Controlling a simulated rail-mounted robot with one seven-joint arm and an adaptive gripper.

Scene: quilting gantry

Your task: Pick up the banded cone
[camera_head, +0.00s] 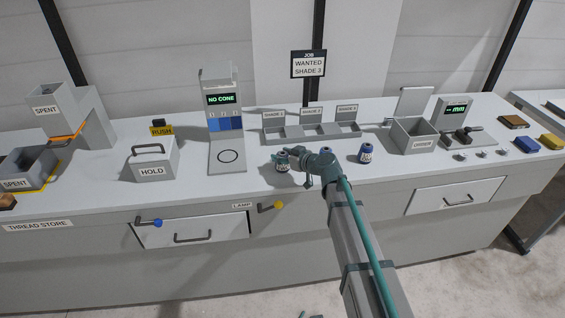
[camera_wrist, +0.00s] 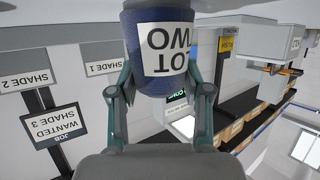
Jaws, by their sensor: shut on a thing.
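A dark blue cone (camera_wrist: 148,40) with a white label fills the top middle of the wrist view, between my two fingers. The label appears upside down and partly cut off, reading "OT" and "WO". In the head view this cone (camera_head: 282,160) is small at the end of my arm, at the table's front middle. My gripper (camera_head: 292,156) is shut on it; its fingers (camera_wrist: 160,82) press the cone from both sides. I cannot tell whether the cone touches the table. A second blue cone (camera_head: 367,152) with a white label stands upright to the right. I cannot make out a band on either cone.
A NO CONE display stand (camera_head: 227,150) with a ringed plate is left of my gripper. Behind are shade bins (camera_head: 310,132) and a WANTED SHADE 3 sign (camera_head: 308,64). The HOLD box (camera_head: 152,165) is left, the UNSURE bin (camera_head: 415,140) right.

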